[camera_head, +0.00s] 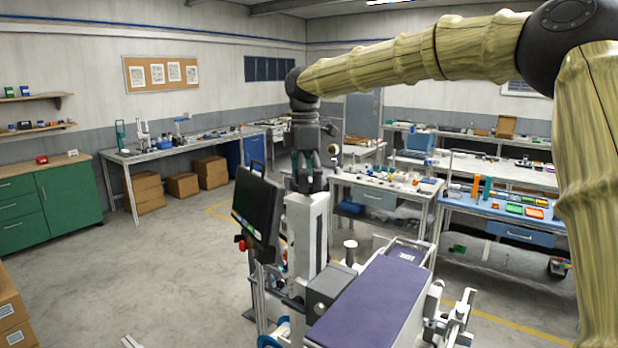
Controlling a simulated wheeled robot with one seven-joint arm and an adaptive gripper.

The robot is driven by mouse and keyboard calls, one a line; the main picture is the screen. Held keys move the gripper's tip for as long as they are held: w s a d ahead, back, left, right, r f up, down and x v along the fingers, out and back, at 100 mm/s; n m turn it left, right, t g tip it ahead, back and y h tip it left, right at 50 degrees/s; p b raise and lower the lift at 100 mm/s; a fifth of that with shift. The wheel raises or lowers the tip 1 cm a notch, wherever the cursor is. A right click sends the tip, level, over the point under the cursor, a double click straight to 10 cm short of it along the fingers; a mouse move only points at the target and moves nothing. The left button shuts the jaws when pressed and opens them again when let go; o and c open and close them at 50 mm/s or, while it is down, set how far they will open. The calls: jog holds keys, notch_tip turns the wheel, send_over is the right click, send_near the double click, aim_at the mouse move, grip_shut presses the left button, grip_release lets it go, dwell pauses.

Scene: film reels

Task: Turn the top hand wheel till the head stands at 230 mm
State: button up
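A machine with a white upright column (308,240) stands in front of me. My gripper (308,186) points down at the column's top, with its fingers at or just above it. The top hand wheel cannot be made out there; my gripper and wrist cover that spot. A small round pale-and-dark piece (333,149) shows just right of my gripper; I cannot tell what it belongs to. A dark grey block (330,288), perhaps the head, sits low on the column. No millimetre scale or reading is legible. Whether my fingers are closed on anything is too small to tell.
A black screen panel (257,212) with a red button (241,244) stands left of the column. A purple-topped bed (370,306) extends toward me. Workbenches stand behind, a green cabinet (45,205) at left.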

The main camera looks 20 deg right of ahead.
jog(key=shift+s+d+r, duration=0.15)
jog(key=shift+s+r, duration=0.65)
jog(key=shift+r, duration=0.05)
jog(key=c, duration=0.5)
jog(key=shift+w, duration=0.15)
jog(key=shift+c, duration=0.2)
jog(key=shift+r, duration=0.15)
dwell(0.6)
jog(key=o, duration=0.8)
jog(key=shift+o, duration=1.2)
jog(key=shift+f, duration=0.2)
notch_tip(320, 180, up, 12)
